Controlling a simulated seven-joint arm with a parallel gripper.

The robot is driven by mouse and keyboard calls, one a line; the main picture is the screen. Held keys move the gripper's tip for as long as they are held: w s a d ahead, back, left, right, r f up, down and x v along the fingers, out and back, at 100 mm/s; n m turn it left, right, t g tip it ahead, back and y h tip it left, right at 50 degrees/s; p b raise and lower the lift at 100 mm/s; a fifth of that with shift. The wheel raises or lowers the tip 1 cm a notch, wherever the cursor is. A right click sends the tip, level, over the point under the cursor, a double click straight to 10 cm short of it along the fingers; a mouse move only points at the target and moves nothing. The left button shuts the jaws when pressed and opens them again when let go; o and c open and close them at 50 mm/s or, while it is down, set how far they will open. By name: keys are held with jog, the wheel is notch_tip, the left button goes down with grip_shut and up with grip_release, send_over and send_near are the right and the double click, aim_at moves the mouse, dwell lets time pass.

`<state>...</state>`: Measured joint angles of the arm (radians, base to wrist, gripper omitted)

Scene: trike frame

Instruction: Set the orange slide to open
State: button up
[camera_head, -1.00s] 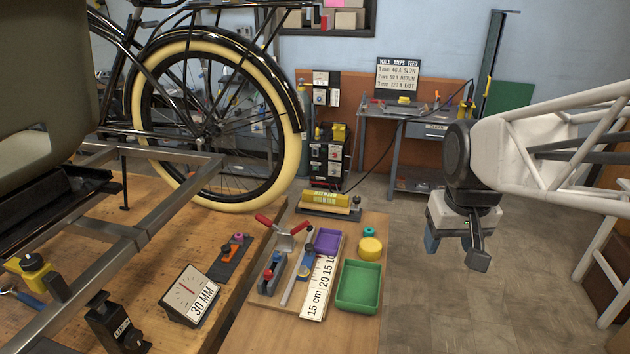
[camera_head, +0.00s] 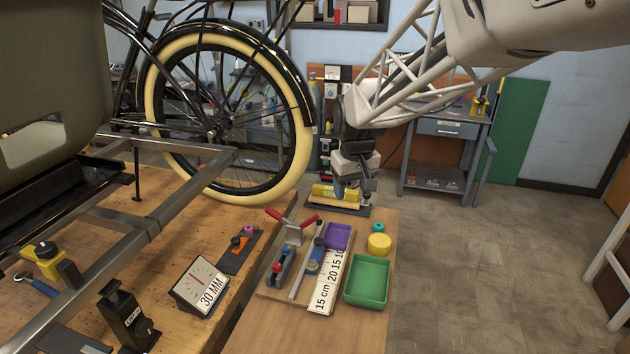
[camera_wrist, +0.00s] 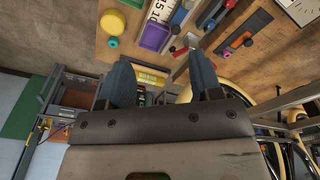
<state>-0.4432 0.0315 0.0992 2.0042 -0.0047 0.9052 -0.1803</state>
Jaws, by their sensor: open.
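The orange slide (camera_head: 239,243) sits on a dark, narrow base plate (camera_head: 232,261) on the wooden bench, with a pink knob (camera_head: 249,229) at its far end. In the wrist view the orange slide (camera_wrist: 236,41) shows at the upper right, beyond the right fingertip. Which setting it is in, I cannot tell. My gripper (camera_head: 355,190) hangs at the back of the small side table, to the right of the slide and farther back. Its blue-grey fingers are apart with nothing between them, as the wrist view (camera_wrist: 161,72) shows.
A red-handled clamp (camera_head: 291,224), a purple tray (camera_head: 338,236), a ruler (camera_head: 325,288), a yellow disc (camera_head: 379,243) and a green tray (camera_head: 367,281) crowd the side table. The 30 MM gauge (camera_head: 200,286) stands near the slide. The bicycle wheel (camera_head: 304,150) rises behind.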

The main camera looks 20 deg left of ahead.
jog(key=w+a+f+n, duration=0.25)
jog(key=a+f, duration=0.25)
jog(key=a, duration=0.5)
jog(key=w+a+f+n, duration=0.1)
jog(key=w+a+f, duration=0.25)
jog(key=a, duration=0.55)
jog(key=n+g, duration=0.1)
jog(key=n, duration=0.1)
send_over(234, 239)
notch_tip(234, 239, down, 13)
jog(key=shift+d+r, duration=0.1)
jog(key=shift+r, duration=0.1)
jog(key=shift+f, duration=0.1)
jog(key=shift+f, duration=3.8)
grip_shut()
